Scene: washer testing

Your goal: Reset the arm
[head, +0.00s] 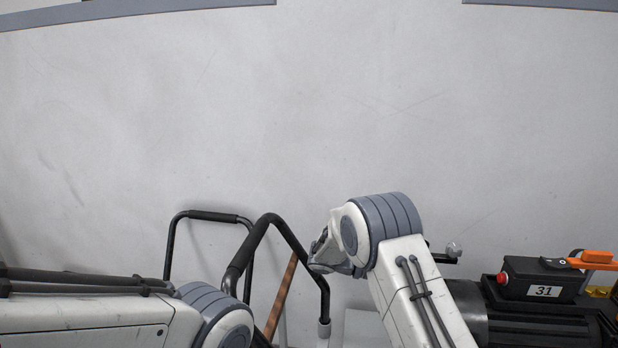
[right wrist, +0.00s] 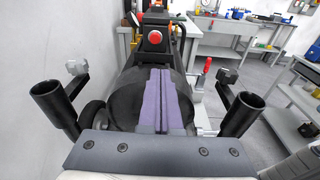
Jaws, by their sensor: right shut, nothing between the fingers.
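My right gripper (right wrist: 164,78) shows in the right wrist view, its two purple fingers close together with nothing between them. In the head view, my right arm comes up from the bottom right and bends at a grey-banded joint; its fingers cannot be made out there. My left arm enters low at the left of the head view with its joint at the bottom edge. My left gripper is out of view.
A black machine (head: 530,325) with a box labelled 31 (head: 540,290) and a red button (head: 502,278) stands at the right. Black tubular handles (head: 285,232) stand between my arms. A pale wall (head: 300,110) fills the background. Workbenches (right wrist: 225,47) stand beyond in the wrist view.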

